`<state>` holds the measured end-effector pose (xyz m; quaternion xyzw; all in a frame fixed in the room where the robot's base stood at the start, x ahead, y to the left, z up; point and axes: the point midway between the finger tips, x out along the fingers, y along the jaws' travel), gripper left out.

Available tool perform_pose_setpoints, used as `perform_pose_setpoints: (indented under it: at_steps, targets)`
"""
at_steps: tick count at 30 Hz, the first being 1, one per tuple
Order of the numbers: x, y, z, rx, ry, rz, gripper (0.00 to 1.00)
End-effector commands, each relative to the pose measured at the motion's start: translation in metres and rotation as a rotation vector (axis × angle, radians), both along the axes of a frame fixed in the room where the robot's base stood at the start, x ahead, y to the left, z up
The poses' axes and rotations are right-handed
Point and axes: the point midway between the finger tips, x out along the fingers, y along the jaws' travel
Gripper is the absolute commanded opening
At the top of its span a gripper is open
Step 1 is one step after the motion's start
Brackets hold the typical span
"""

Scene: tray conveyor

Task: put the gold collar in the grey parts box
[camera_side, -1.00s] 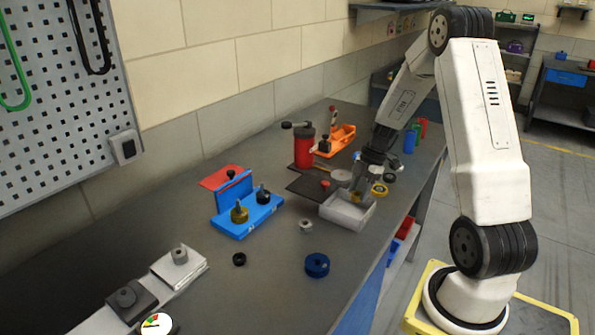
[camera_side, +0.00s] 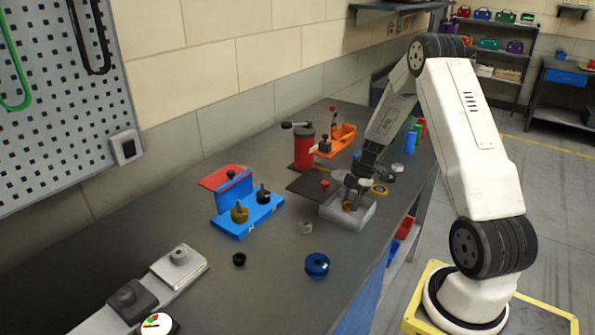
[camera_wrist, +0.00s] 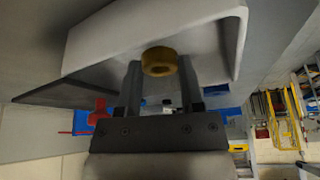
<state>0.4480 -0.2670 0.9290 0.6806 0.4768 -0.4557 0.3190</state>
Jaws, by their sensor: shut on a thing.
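The gold collar (camera_wrist: 158,60) is held between the two fingers of my gripper (camera_wrist: 160,78), seen from the wrist. In the side view the collar (camera_side: 347,206) shows at the tip of my gripper (camera_side: 350,198), within the outline of the grey parts box (camera_side: 361,221). The box is open-topped and pale grey, near the bench's right edge. Its wall and floor also show behind the collar in the wrist view (camera_wrist: 95,48). I cannot tell whether the collar touches the box floor.
A blue fixture (camera_side: 246,214) stands farther left.

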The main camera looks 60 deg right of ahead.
Motion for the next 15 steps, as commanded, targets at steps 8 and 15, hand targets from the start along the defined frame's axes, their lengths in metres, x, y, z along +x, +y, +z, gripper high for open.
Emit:
perform_pose_setpoints:
  at_steps: [8,15]
  targets:
    - [-0.0002,-0.0004,-0.0125,-0.001,-0.001,0.0,0.0]
    - [-0.0003,-0.0004,-0.0136,-0.001,0.0,0.0,0.0]
